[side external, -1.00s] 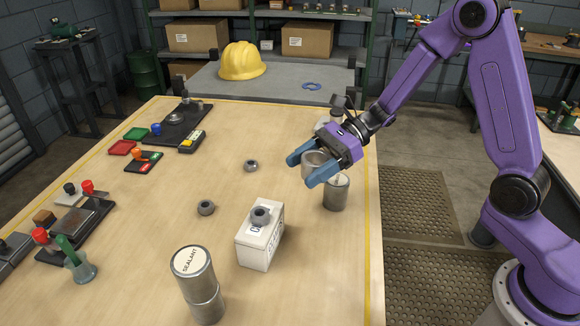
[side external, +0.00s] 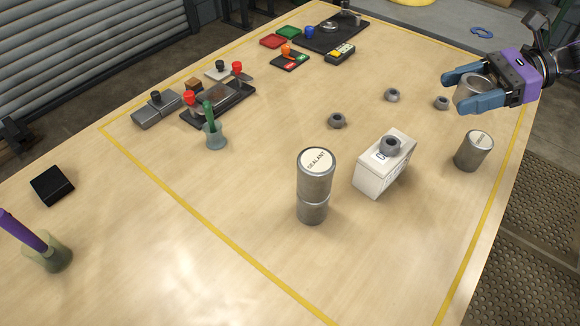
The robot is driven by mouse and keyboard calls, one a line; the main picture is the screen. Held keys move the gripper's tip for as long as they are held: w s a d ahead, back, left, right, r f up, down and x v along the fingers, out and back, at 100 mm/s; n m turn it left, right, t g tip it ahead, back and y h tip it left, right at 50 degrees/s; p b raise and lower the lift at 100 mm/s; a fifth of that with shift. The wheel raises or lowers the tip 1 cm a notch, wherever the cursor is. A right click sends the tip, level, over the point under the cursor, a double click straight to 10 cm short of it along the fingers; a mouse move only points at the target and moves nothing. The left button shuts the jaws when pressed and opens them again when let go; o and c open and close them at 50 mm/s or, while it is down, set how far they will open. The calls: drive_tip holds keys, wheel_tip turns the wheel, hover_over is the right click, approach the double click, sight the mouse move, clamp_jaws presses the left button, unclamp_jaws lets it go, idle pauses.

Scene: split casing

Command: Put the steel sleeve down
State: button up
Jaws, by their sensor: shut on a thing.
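The steel sleeve (side external: 474,91) is a short grey metal cylinder, held between the two blue fingers of my gripper (side external: 446,91) at the upper right. It appears to be above the table, with clear wood between it and the nearest steel can. My gripper is shut on the sleeve from its sides; the fingers hide part of its wall. A steel can (side external: 474,151) with a pale top stands upright below the sleeve in the picture, near the table's right edge.
A can labelled SEALANT (side external: 314,180) stands on another metal cylinder. A white box (side external: 383,168) carries a grey ring (side external: 390,145). Loose grey rings (side external: 337,121) lie nearby. Tools and coloured trays (side external: 273,41) stand farther left and back. The front middle of the table is bare.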

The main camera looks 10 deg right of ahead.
drive_tip(key=w+a+n+g, duration=0.1)
drive_tip(key=w+a, duration=0.2)
drive_tip(key=a, duration=0.5)
drive_tip(key=w+a+g, duration=0.1)
drive_tip(key=w+a, duration=0.1)
drive_tip(key=a, duration=0.6)
drive_tip(key=n, duration=0.2)
hover_over(268, 171)
drive_tip(key=shift+g, duration=0.4)
wheel_tip(268, 171, down, 13)
drive_tip(key=shift+f, duration=2.3)
drive_tip(key=shift+f, duration=0.1)
drive_tip(key=o, duration=1.5)
drive_tip(key=shift+f, duration=0.1)
